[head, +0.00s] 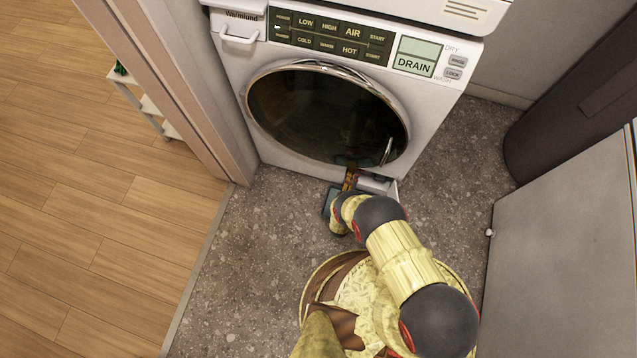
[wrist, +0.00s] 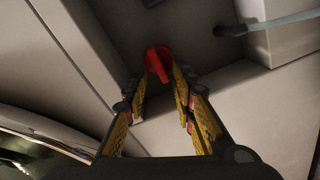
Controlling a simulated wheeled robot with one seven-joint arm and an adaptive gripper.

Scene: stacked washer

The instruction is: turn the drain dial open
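A red drain dial (wrist: 157,62) shows in the wrist view, in a dark recess low on the washer. In the wrist view my gripper (wrist: 160,78) points at the dial with its two yellow and black fingers apart. The dial shows between the fingertips, close to the right finger; I cannot tell whether they touch. In the head view my gripper (head: 352,176) reaches to the bottom front of the washer (head: 228,65), below its round door. The dial is hidden there. A small open hatch (head: 391,188) shows beside the gripper.
A pale hose (wrist: 270,24) runs at the upper right of the wrist view. The round washer door (head: 320,110) is shut. A door frame (head: 165,85) stands left, and a grey panel (head: 560,250) stands right. Speckled floor (head: 260,225) is clear left of my arm.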

